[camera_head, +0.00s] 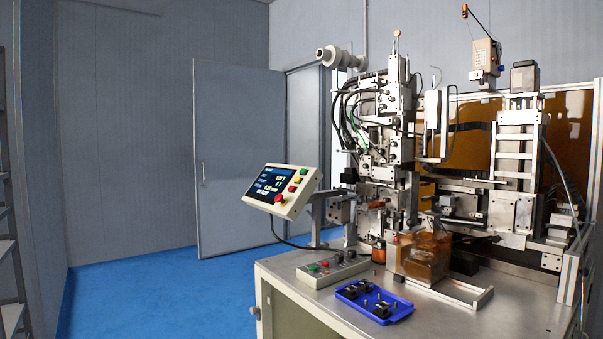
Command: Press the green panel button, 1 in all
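A tilted cream control panel (298,204) with a dark lit screen (270,186) stands on an arm at the left front of the coil winder. Neither of my grippers is in view.
The coil winder (390,150) fills the right side above the bench (420,320). A blue tray (399,311) with small dark parts lies at the bench front, near an amber clear block (422,262). The blue floor at left is clear.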

